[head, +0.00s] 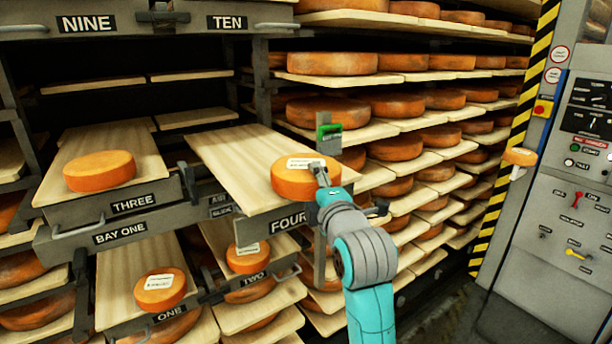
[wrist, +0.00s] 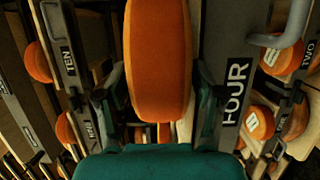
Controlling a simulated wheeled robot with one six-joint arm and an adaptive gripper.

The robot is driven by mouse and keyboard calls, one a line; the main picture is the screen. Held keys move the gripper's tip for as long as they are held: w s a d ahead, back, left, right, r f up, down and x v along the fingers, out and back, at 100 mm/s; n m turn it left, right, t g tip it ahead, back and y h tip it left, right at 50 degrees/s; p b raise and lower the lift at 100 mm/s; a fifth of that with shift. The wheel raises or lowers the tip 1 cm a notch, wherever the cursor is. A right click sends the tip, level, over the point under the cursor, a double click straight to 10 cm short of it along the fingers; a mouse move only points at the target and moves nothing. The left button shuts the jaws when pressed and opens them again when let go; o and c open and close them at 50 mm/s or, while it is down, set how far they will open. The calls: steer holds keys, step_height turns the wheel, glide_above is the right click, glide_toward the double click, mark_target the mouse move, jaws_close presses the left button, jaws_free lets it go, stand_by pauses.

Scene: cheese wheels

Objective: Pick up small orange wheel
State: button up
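An orange cheese wheel (head: 288,183) with a white label on top is at the front end of the board marked FOUR. My gripper (head: 321,178) is at its right side, with one finger over its top face. In the wrist view the wheel's orange rim (wrist: 160,60) fills the space between the two fingers (wrist: 160,95), which look closed on its flat faces. The lower finger is hidden in the head view. I cannot tell whether the wheel still touches the board. Smaller labelled orange wheels sit on ONE (head: 160,296) and TWO (head: 247,262).
An unlabelled orange wheel (head: 100,172) sits on the board marked THREE (head: 140,165). The board of FOUR (head: 232,160) is bare behind the held wheel. Racks full of wheels (head: 400,107) stand behind. A control cabinet (head: 565,215) with a striped edge stands at right.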

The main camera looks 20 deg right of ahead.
jaws_close()
steer(key=shift+r, duration=5.15)
